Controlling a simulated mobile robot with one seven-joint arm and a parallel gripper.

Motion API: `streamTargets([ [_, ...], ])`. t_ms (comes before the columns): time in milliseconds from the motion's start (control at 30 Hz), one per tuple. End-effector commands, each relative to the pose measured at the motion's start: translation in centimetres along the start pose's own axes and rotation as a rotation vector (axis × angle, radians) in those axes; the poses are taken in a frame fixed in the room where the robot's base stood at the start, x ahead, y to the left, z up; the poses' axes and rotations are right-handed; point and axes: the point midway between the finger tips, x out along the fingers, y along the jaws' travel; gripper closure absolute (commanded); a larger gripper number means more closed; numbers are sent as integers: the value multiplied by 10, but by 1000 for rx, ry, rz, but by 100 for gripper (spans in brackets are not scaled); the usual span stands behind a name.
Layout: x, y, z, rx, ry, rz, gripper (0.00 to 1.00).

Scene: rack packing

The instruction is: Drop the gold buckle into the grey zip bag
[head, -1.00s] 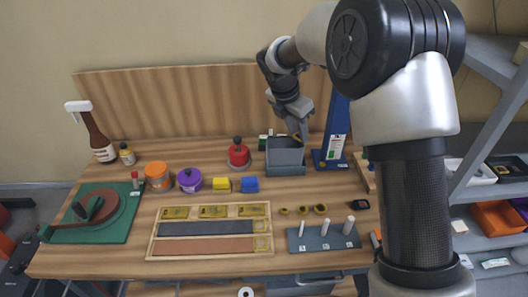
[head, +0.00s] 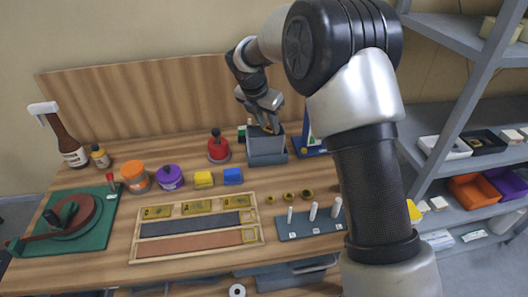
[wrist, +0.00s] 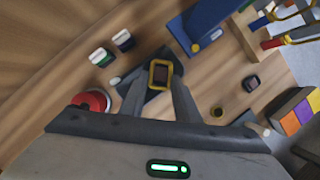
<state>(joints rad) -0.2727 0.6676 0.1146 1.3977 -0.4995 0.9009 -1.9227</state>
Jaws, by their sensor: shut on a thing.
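The gold buckle (wrist: 160,73) is a small rectangular frame with a dark middle, held between the two fingertips of my gripper (wrist: 160,84). In the head view my gripper (head: 268,127) points down at the open top of the grey zip bag (head: 267,150), which stands upright like a box near the back of the table. I cannot tell whether the fingertips are just above the opening or slightly inside it. In the wrist view the fingers and buckle hide much of what lies beneath.
A red container (head: 218,150) stands left of the bag and a blue stand (head: 309,146) right of it. A grey peg board (head: 300,223) and a wooden tray (head: 195,252) lie in front. Shelves (head: 470,190) stand at the right.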

Motion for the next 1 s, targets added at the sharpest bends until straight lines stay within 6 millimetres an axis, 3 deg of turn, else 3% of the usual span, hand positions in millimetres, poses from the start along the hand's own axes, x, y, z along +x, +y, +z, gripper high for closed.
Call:
streamTargets([
  [267,3,0,-1,0,0,0,92],
  [300,3,0,-1,0,0,0,70],
  [433,3,0,-1,0,0,0,49],
  [767,0,0,-1,0,0,1,49],
  [867,-10,1,-1,0,-1,2,49],
  [1000,-38,1,0,1,-2,3,49],
])
